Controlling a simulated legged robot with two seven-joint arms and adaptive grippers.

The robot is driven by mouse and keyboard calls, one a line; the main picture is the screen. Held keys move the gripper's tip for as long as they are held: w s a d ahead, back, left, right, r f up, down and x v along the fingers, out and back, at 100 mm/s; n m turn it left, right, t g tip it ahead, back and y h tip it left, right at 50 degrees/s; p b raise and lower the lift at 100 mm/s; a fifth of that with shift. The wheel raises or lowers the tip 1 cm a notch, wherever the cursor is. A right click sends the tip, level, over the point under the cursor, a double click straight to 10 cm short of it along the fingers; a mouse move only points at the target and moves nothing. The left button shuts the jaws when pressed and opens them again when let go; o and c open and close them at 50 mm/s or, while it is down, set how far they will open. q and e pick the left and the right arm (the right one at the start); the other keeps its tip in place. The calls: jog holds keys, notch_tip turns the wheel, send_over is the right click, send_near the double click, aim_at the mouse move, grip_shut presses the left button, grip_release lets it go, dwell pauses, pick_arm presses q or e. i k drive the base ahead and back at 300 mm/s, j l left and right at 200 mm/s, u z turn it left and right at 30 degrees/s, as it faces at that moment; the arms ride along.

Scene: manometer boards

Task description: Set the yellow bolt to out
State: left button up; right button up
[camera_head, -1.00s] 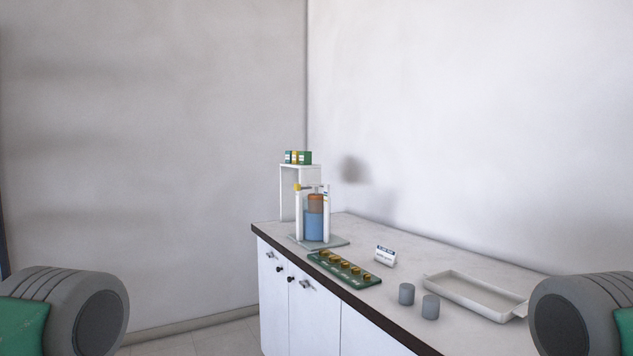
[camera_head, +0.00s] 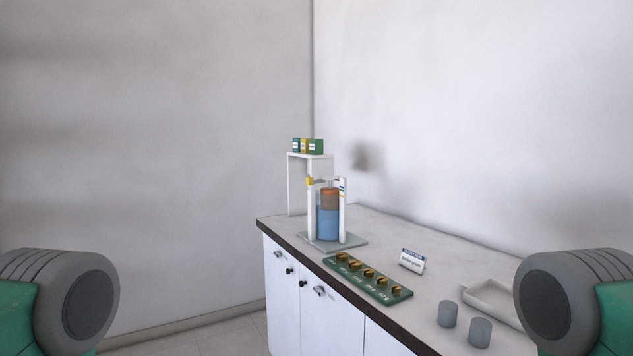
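The apparatus holds a cylinder (camera_head: 328,222) with blue liquid below and orange-brown above, on a grey base plate (camera_head: 354,241). Parts of my arms show at the lower left and lower right edges, far from the bolt. Neither of my grippers' fingers is in view.
The counter (camera_head: 385,232) has white cabinets below. On it are a green board (camera_head: 372,279) with several brass knobs, a small sign (camera_head: 412,260), two grey cylinders (camera_head: 447,313) (camera_head: 479,332) and a white tray (camera_head: 497,300). A white shelf (camera_head: 297,185) behind bears small boxes (camera_head: 308,145).

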aim_at(310, 181)
jog(key=z, duration=0.5)
jog(key=i+j+z, duration=0.3)
jog(key=j+z, duration=0.35)
jog(key=i+j+z, duration=0.3)
jog(key=j, duration=0.15)
jog(key=j+z, duration=0.3)
jog(key=k+j, duration=0.05)
